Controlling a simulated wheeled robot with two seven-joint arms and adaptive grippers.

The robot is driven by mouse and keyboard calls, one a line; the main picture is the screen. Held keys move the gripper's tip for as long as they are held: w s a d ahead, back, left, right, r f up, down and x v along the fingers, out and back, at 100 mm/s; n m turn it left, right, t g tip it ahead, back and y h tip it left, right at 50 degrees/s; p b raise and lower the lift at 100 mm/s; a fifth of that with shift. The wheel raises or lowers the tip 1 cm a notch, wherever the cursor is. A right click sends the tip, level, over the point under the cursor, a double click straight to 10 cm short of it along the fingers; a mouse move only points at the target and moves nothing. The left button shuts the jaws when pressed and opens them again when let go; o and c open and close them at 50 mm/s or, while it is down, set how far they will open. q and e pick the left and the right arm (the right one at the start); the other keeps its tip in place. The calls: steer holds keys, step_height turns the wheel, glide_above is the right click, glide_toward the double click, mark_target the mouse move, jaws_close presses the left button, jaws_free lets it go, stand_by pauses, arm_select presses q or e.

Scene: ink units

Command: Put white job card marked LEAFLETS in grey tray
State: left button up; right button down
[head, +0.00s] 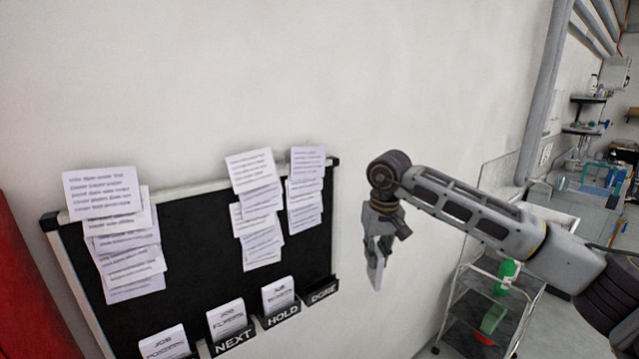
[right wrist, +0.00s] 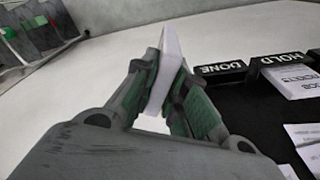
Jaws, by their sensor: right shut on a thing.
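My right gripper (head: 377,262) is shut on a white card, in front of the wall to the right of the black board. In the right wrist view the gripper (right wrist: 168,80) pinches the white card (right wrist: 166,62) between green-padded fingers. The card is seen nearly edge-on, so its marking cannot be read. I cannot clearly make out a grey tray; a wire-sided trolley (head: 474,308) stands at the lower right, its top partly hidden by my right arm. My left gripper is not in view.
The black board (head: 195,235) has paper sheets along its top and pockets below. The NEXT pocket (head: 235,340) and HOLD pocket (head: 282,315) hold white cards; the DONE pocket (head: 322,291) looks empty. A green bottle (head: 508,272) is on the trolley. A pipe (head: 543,95) runs down the wall.

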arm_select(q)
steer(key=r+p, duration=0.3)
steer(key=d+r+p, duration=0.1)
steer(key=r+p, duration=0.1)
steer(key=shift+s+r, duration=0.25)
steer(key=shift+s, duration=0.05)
arm_select(e)
steer(key=s+d+f, duration=0.3)
steer(key=d+f, duration=0.1)
steer(key=f, duration=0.3)
steer(key=s+d+f+m, duration=0.1)
steer(key=s+d+f, duration=0.3)
steer(key=f, duration=0.4)
steer(key=shift+s, duration=0.25)
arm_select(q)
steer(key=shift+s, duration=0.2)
arm_select(e)
steer(key=shift+d, duration=0.1)
